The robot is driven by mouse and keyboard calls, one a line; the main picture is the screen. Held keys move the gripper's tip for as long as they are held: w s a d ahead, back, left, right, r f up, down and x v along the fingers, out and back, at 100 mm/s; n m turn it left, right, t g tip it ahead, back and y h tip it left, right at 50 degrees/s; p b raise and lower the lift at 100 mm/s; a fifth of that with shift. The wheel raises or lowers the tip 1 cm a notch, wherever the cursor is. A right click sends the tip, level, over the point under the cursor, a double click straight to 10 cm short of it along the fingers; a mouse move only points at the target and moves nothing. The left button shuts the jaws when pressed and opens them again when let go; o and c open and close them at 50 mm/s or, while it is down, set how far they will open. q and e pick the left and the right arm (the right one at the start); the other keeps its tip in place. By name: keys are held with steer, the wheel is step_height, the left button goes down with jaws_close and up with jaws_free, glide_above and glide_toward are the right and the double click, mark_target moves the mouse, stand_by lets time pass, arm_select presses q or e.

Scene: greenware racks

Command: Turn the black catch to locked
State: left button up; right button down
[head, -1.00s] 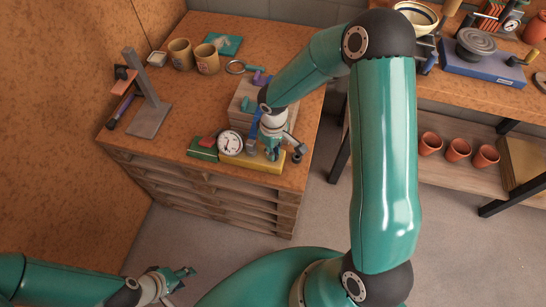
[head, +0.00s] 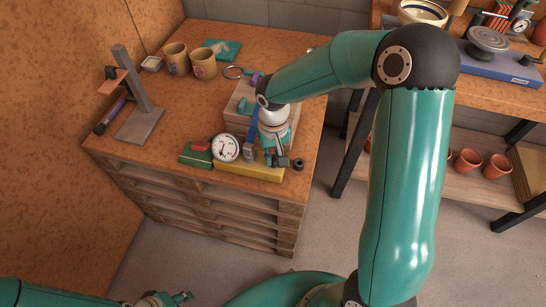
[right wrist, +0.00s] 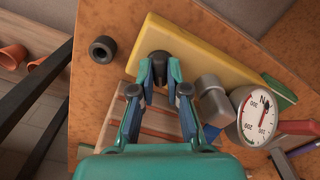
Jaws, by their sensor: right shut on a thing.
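The black catch (right wrist: 159,62) stands on a yellow block (right wrist: 205,52) in the right wrist view, between the fingertips of my right gripper (right wrist: 160,75). The fingers are closed on it from both sides. Which way the catch points is hard to tell. In the head view my right gripper (head: 276,158) is low over the yellow block (head: 245,172), and the catch is hidden behind the fingers. My left gripper (head: 180,298) is at the bottom edge, far from the block and partly cut off.
A round white gauge (head: 225,148) and a green block (head: 193,156) adjoin the yellow block. A loose black ring (head: 298,164) lies close to my right gripper. Mugs (head: 203,63) and a grey stand (head: 139,122) are farther back.

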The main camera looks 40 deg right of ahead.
mark_target(273, 158)
stand_by(0.3)
steer(key=c, duration=1.2)
jaws_free()
steer(key=shift+o, duration=0.2)
steer(key=shift+r, duration=0.1)
step_height(273, 158, up, 12)
